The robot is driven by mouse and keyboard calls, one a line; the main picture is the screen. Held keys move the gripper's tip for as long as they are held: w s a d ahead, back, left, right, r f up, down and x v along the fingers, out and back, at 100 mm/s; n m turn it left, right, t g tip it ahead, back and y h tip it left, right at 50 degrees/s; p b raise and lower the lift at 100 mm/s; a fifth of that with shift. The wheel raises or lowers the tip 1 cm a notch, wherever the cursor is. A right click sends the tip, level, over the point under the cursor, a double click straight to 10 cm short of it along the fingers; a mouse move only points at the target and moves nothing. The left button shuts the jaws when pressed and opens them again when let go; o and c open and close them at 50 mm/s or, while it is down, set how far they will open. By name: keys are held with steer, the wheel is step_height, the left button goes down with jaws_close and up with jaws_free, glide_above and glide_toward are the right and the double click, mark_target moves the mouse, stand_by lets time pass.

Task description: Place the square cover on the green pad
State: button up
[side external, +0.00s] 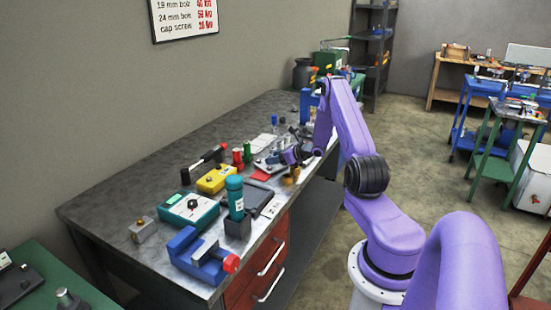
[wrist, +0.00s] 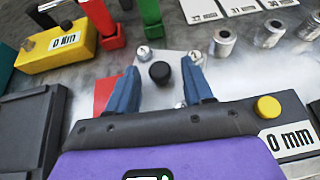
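The square cover (wrist: 152,97) appears to be the grey metal plate with a black knob (wrist: 160,72) in the wrist view. Round metal screws show near its corners. My gripper (wrist: 161,84) is open, its two blue fingers apart over the plate on either side of the knob. I cannot tell whether the fingers touch it. In the side external view my gripper (side external: 291,156) is low over the bench beside the plate (side external: 266,164), partly hiding it. I cannot make out a green pad in either view; a red patch (wrist: 103,92) lies left of the plate.
A yellow box (wrist: 57,46), red and green upright items (wrist: 149,18) and metal cylinders (wrist: 223,43) stand close around the plate. A dark tray (wrist: 28,130) is at left. A blue vise (side external: 200,256) and teal box (side external: 188,210) occupy the near bench.

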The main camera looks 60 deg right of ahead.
steer(key=shift+r, duration=0.15)
steer(key=shift+s+r, duration=0.15)
steer(key=shift+s, duration=0.15)
steer(key=v, duration=1.1)
steer(key=shift+s, duration=0.15)
steer(key=shift+a, duration=0.1)
